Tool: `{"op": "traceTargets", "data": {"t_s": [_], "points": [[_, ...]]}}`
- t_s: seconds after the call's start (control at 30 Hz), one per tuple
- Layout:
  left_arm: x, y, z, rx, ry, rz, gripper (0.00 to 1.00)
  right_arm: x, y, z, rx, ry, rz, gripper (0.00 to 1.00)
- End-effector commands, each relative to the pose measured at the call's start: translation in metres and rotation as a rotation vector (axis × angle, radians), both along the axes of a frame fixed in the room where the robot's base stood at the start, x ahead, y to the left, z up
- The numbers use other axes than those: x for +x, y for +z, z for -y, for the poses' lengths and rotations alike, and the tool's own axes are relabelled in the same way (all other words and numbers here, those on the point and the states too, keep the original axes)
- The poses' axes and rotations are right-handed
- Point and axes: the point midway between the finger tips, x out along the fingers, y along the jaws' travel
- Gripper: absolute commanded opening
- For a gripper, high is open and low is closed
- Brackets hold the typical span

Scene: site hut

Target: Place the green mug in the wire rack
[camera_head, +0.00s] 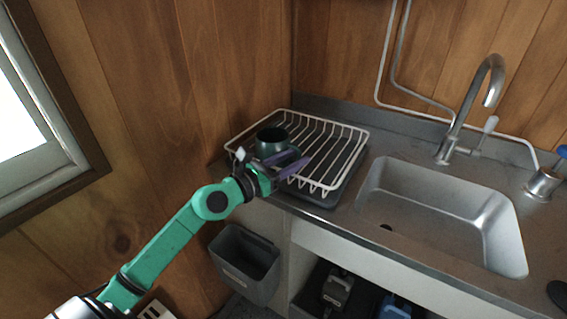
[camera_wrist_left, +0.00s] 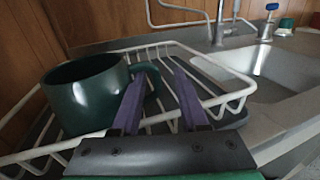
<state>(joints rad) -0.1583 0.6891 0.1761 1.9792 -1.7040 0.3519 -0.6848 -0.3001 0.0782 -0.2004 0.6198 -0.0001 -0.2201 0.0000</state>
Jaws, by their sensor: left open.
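The green mug (camera_head: 271,140) stands upright in the left part of the white wire rack (camera_head: 345,128), with its open top up. In the left wrist view the mug (camera_wrist_left: 84,98) is on the left, and its handle is close to the left finger. My left gripper (camera_head: 296,164) is open over the front of the rack, just to the right of the mug. Its purple fingers (camera_wrist_left: 157,92) are apart with nothing between them. I cannot tell whether a finger touches the handle. The rack's wires (camera_wrist_left: 215,68) show behind the fingers. My right gripper is not in view.
The sink basin (camera_head: 440,205) lies right of the rack, with a tall tap (camera_head: 470,105) behind it. A grey bin (camera_head: 245,262) hangs below the counter's front edge. A wooden wall (camera_head: 225,60) stands close behind and left of the rack.

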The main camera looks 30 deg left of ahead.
Motion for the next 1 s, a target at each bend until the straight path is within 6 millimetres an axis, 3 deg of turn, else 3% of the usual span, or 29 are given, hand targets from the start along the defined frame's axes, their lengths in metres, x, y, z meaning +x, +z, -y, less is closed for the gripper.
{"op": "traceTargets", "data": {"t_s": [0.27, 0.7, 1.0], "points": [[-0.032, -0.003, -0.012, 0.0, 0.001, -0.001, 0.44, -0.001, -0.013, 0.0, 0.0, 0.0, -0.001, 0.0], [-0.107, 0.0, -0.041, -0.002, 0.002, 0.002, 0.44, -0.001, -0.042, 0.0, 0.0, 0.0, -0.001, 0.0], [-0.113, 0.003, -0.042, 0.0, 0.0, 0.002, 0.44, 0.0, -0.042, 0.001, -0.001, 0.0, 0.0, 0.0]]}}
